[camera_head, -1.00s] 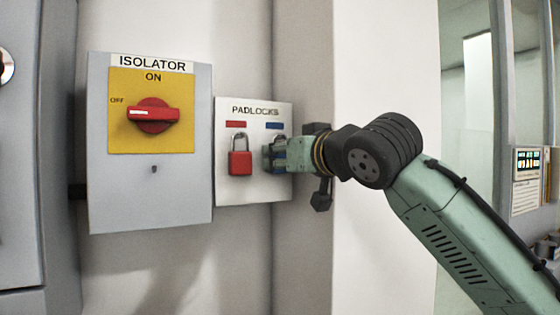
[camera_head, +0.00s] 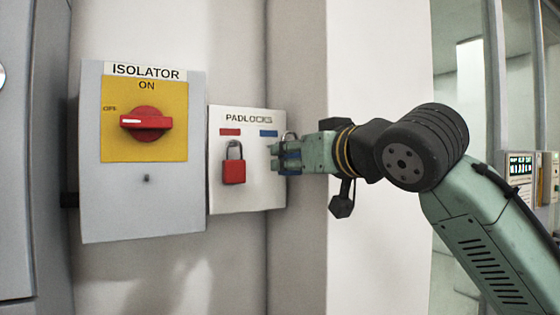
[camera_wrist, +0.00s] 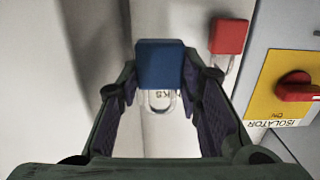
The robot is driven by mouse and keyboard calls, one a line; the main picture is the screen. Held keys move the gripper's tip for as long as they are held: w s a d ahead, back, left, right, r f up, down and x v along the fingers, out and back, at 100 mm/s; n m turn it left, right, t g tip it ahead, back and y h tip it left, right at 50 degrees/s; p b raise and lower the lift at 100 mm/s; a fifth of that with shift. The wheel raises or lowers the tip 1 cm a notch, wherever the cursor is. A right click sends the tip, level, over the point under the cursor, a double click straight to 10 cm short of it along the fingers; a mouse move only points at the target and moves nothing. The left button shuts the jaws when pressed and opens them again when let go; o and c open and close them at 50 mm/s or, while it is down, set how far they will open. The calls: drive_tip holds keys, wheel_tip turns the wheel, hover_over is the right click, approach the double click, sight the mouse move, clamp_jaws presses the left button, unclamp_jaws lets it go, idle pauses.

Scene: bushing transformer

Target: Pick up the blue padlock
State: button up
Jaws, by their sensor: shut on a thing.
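The blue padlock (camera_wrist: 160,64) is between the fingertips of my gripper (camera_wrist: 165,75) in the wrist view, with its shackle below the body in that picture. My gripper (camera_head: 279,155) is shut on it. In the head view the blue padlock (camera_head: 291,156) is mostly hidden by the green fingers; part of its shackle shows above them. It is at the right edge of the white padlocks board (camera_head: 248,198), and appears to be off the board, in front of it.
A red padlock (camera_head: 233,172) hangs on the board under a red label. The grey isolator box (camera_head: 140,210) with a red rotary switch (camera_head: 146,123) stands to the left. A wall corner is just right of the board. The red padlock also shows in the wrist view (camera_wrist: 229,36).

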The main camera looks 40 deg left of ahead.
drive_tip(key=shift+o, duration=0.2)
drive_tip(key=f+v, duration=0.1)
drive_tip(key=v, duration=2.4)
drive_tip(key=shift+d, duration=0.2)
drive_tip(key=shift+s+d+r+p, duration=0.1)
drive_tip(key=shift+d+r+p, duration=0.25)
drive_tip(key=shift+r+p, duration=0.15)
drive_tip(key=v, duration=0.7)
drive_tip(key=shift+f, duration=0.2)
